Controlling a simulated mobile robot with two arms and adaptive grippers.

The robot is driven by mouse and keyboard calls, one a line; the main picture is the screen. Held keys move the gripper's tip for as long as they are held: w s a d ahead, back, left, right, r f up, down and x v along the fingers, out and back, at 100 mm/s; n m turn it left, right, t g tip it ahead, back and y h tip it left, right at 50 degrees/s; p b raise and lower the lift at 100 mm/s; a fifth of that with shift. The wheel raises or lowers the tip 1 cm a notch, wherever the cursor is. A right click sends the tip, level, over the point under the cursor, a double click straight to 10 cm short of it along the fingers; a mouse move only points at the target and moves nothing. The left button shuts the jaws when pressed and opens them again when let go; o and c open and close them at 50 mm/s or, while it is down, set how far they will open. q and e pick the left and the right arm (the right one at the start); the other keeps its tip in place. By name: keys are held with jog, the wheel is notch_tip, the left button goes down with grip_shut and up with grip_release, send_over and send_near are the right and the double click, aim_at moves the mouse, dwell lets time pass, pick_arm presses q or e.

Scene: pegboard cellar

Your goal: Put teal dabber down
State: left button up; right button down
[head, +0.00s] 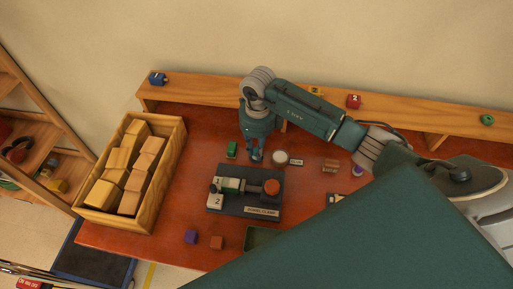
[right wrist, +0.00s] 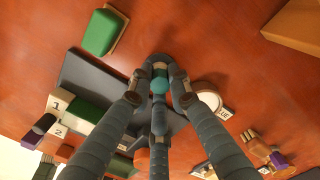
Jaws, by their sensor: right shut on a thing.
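The teal dabber (right wrist: 160,82) is pinched between the fingertips of my right gripper (right wrist: 160,85) in the right wrist view. In the head view my right gripper (head: 256,155) points down over the table, just behind the dark dowel clamp (head: 232,208); the dabber is mostly hidden by the fingers there. A round white-rimmed pot (head: 280,157) is right beside the gripper, with a label reading like "GLUE" (right wrist: 224,113) by it. I cannot tell whether the dabber touches the table. My left gripper is not in view.
A green block (head: 232,149) lies close left of the gripper. A wooden crate (head: 173,165) of blocks stands at the left. Purple (head: 191,236) and brown (head: 217,242) blocks lie in front. A shelf (head: 215,91) runs along the back. My own teal arm part hides the table's right front.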

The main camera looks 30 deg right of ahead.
jog(key=c, duration=1.6)
grip_release()
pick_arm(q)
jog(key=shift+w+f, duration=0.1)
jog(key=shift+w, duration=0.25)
pick_arm(e)
jog(key=shift+o, duration=0.2)
pick_arm(q)
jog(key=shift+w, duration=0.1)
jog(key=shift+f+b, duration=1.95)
jog(key=shift+b, duration=0.05)
pick_arm(e)
notch_tip(320, 180, up, 12)
